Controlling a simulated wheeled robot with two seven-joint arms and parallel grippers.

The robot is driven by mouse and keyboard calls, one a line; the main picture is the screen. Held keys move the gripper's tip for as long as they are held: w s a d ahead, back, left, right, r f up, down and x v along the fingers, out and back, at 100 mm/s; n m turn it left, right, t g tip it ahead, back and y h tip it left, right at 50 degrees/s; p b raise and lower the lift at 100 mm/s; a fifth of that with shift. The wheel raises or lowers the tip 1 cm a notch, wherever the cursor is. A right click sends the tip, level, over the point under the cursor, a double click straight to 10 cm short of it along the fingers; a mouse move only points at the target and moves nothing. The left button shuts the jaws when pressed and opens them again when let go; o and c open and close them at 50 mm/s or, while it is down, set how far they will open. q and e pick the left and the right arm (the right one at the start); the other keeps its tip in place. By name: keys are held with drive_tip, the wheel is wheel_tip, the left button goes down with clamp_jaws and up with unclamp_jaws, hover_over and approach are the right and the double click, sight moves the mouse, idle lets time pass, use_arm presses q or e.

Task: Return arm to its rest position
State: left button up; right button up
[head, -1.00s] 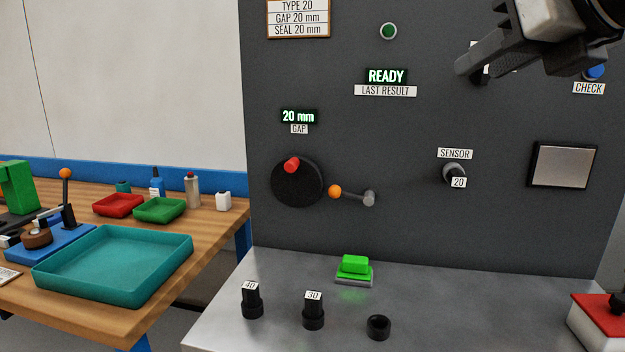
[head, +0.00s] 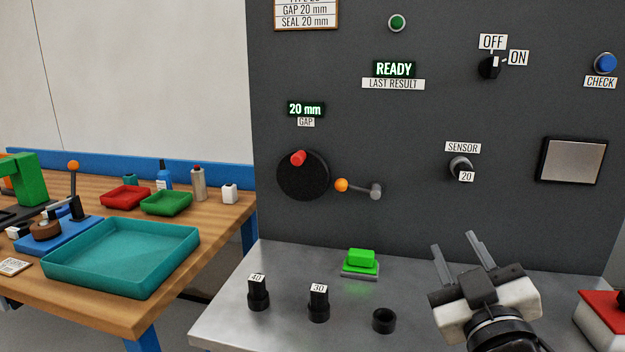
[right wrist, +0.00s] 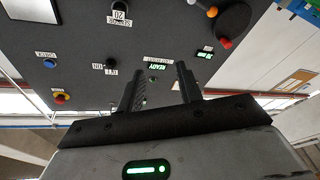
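My right gripper (head: 463,250) is at the lower right of the head view, over the grey metal shelf (head: 270,335) and in front of the dark panel (head: 420,130). Its two fingers point up and stand apart with nothing between them. In the right wrist view the fingers (right wrist: 160,85) are also apart and empty, with the panel beyond them. The panel's switch (head: 489,68) is marked OFF and ON, and the display (head: 394,69) reads READY. My left gripper is in neither view.
Two black plugs marked 40 (head: 258,294) and 30 (head: 318,304) and an empty black ring (head: 384,321) stand on the shelf. A green block (head: 361,259) sits behind them. A red-topped box (head: 605,313) is at the right. A teal tray (head: 122,262) lies on the wooden table.

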drive_tip(key=s+d+f+m+g, duration=0.1)
drive_tip(key=s+f+g, duration=0.15)
drive_tip(key=f, duration=0.35)
drive_tip(key=s+d+f+m+g+h, duration=0.1)
drive_tip(key=s+f+g, duration=0.15)
drive_tip(key=f, duration=0.35)
drive_tip(key=s+f+m+g, duration=0.1)
drive_tip(key=s+f+g, duration=0.15)
drive_tip(key=f, duration=0.35)
drive_tip(key=s+a+f+g+y, duration=0.2)
drive_tip(key=s+f+g, duration=0.8)
drive_tip(key=s, duration=0.6)
drive_tip(key=w+a+f+t+y, duration=0.2)
drive_tip(key=w+a+f+t, duration=0.3)
drive_tip(key=w+t, duration=0.1)
drive_tip(key=shift+w+a+f+t+y, duration=0.2)
drive_tip(key=shift+a+t+y, duration=0.2)
drive_tip(key=shift+t, duration=0.45)
drive_tip(key=shift+d, duration=0.1)
